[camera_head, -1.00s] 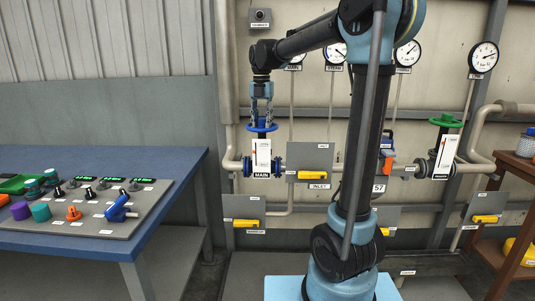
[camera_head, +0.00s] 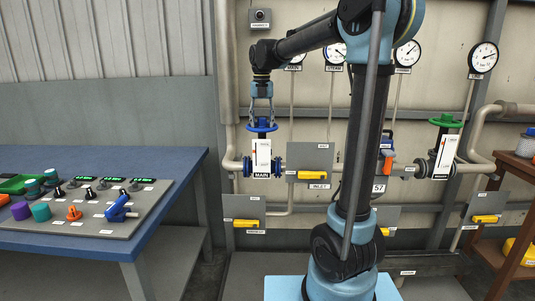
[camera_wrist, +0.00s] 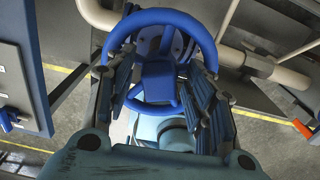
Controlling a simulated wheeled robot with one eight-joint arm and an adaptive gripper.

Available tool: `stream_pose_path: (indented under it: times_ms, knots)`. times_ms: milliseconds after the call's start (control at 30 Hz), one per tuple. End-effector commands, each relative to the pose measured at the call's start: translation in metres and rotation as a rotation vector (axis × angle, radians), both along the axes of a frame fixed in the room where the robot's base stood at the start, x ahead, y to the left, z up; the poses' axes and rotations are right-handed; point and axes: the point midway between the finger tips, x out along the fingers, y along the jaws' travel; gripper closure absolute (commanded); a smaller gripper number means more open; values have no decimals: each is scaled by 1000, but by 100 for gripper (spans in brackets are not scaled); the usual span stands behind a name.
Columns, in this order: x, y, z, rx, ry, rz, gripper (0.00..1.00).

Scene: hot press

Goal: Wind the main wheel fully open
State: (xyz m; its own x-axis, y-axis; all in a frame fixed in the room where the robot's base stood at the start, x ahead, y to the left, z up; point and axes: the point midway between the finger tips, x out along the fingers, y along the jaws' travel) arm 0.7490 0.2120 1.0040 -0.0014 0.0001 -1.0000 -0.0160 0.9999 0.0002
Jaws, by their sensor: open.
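The main wheel is a blue handwheel (camera_head: 262,126) on top of the valve with the MAIN label (camera_head: 261,176), at the left of the pipe run. It also shows in the wrist view as a blue ring with a hub (camera_wrist: 160,18). My gripper (camera_head: 262,116) points straight down over the wheel, its fingertips at the wheel's level. In the wrist view my gripper (camera_wrist: 160,95) has its fingers spread on either side of the hub, inside or over the ring. Whether the fingers touch the wheel, I cannot tell. A white indicator plate (camera_head: 262,153) stands below the wheel.
A yellow-handled INLET panel (camera_head: 310,163) is right of the valve. A green handwheel (camera_head: 445,121) is farther right. Gauges (camera_head: 484,57) hang above. A blue table (camera_head: 180,158) with a control panel (camera_head: 105,212) stands at left. My own arm hides part of the middle.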

Motion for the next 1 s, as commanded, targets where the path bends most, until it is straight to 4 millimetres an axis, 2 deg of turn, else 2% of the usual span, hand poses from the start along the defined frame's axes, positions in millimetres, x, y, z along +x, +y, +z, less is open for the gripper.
stream_pose_path:
  times_ms: [167, 1000]
  knots:
    - [0, 0, 0, 0, -1, -55, 50]
    - [0, 0, 0, -1, -1, -618, 50]
